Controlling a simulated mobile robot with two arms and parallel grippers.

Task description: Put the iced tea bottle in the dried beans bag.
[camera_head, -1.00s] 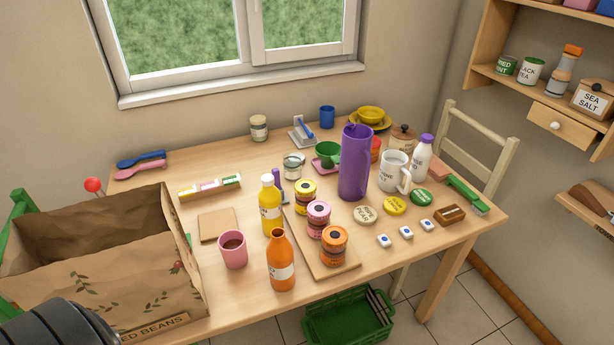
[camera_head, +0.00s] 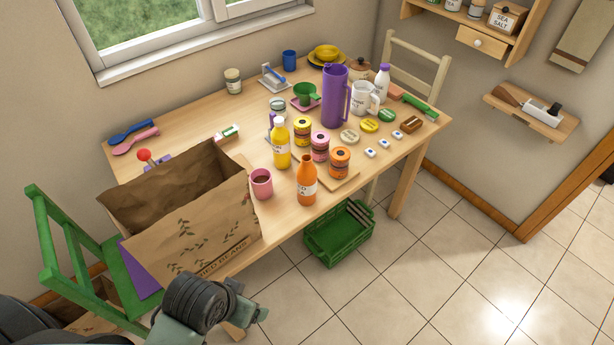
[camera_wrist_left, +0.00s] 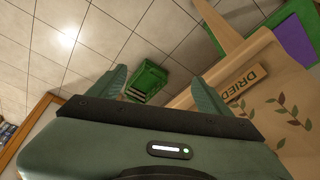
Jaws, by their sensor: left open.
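The dried beans bag (camera_head: 200,222) is a large open brown paper bag with printed leaves and a part-hidden label, at the table's left end. It also shows at the right of the left wrist view (camera_wrist_left: 262,85). An orange bottle (camera_head: 306,182) and a yellow bottle (camera_head: 281,145) stand upright on the table right of the bag; I cannot read which is iced tea. My left gripper (camera_wrist_left: 160,88) is open and empty. In the head view it is low in front of the bag, below table height or near it, apart from the bottles. My right gripper is not in view.
A pink cup (camera_head: 262,184) stands between the bag and the orange bottle. A green crate (camera_head: 338,232) is on the floor; a green chair (camera_head: 62,250) is at left. Floor at right is clear.

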